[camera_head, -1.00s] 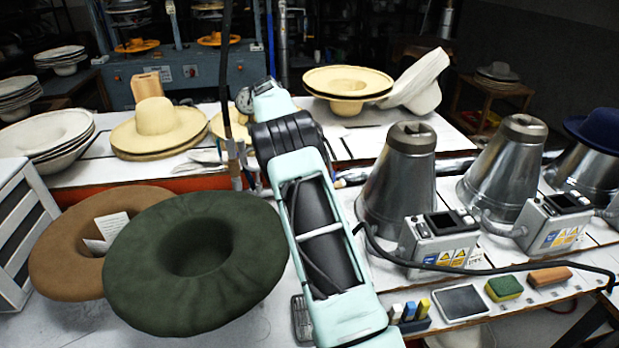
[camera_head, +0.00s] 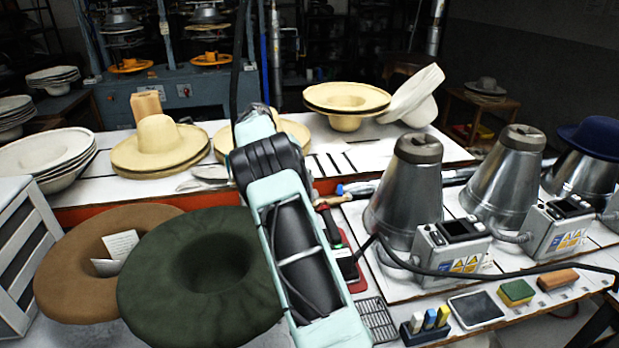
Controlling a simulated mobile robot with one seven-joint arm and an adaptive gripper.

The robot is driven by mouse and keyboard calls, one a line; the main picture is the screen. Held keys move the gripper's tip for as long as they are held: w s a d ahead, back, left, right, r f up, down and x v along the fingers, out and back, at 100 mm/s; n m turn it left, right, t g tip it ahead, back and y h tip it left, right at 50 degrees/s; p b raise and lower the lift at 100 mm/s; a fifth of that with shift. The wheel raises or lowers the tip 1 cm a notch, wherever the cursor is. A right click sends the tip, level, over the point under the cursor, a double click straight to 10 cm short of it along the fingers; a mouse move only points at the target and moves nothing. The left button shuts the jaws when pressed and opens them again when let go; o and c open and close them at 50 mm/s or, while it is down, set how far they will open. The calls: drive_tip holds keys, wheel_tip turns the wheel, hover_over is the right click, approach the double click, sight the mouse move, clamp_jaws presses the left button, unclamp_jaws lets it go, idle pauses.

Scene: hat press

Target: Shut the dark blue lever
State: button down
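I cannot make out a dark blue lever for certain. A pipe (camera_head: 362,187) with a small blue fitting runs along the back of the right bench, just right of my arm, but whether the fitting is a lever cannot be told. My arm (camera_head: 300,250) rises from the bottom middle and leans up to the left. Its fingers do not show; the far end of the arm points away from me.
A green hat (camera_head: 200,275) and a brown hat (camera_head: 75,270) lie left of my arm. Metal cones (camera_head: 405,190) with control boxes (camera_head: 450,250) stand on the right, with a black cable across the boxes. Straw hats (camera_head: 160,145) lie behind. A blue press (camera_head: 165,85) stands at the back.

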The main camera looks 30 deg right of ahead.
sight(340, 194)
drive_tip(key=s+d+f+p, duration=0.1)
drive_tip(key=d+f+p, duration=0.1)
drive_tip(key=d+f, duration=0.4)
drive_tip(key=shift+d, duration=0.9)
drive_tip(key=shift+s, duration=0.1)
